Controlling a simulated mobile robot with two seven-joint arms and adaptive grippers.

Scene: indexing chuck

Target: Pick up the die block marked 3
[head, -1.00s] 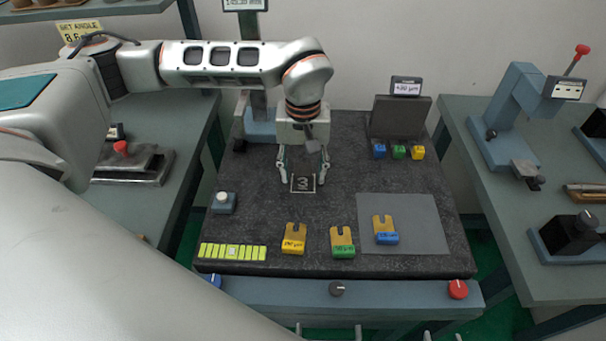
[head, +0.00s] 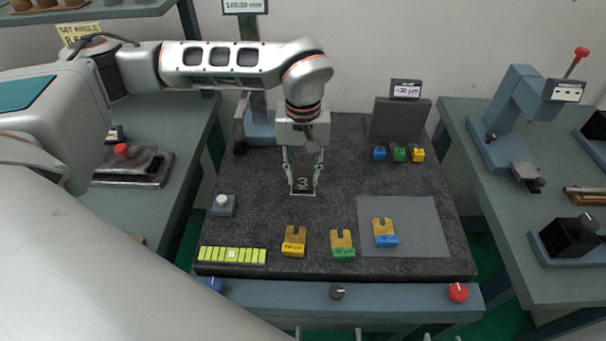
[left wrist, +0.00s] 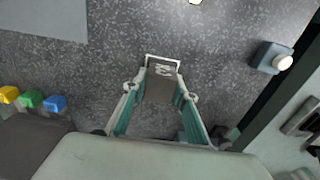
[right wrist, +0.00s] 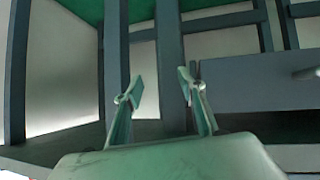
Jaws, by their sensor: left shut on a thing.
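The die block marked 3 (head: 303,184) is dark with a white 3 and a pale edge, near the middle of the dark granite plate. It also shows in the left wrist view (left wrist: 162,82), between the fingertips. My left gripper (head: 303,190) points down and is shut on the block, one finger on each side. The left wrist view shows its fingertips (left wrist: 163,92) against the block's sides. I cannot tell whether the block is clear of the plate. My right gripper (right wrist: 158,92) is open and empty, facing table legs and a blue-grey beam.
Yellow (head: 293,242), green (head: 342,244) and blue (head: 385,234) tagged slotted pieces stand in front, the blue one on a grey mat (head: 420,225). A button box (head: 223,204) is at left. Small coloured blocks (head: 398,153) stand at the back right, before a dark upright block (head: 400,118).

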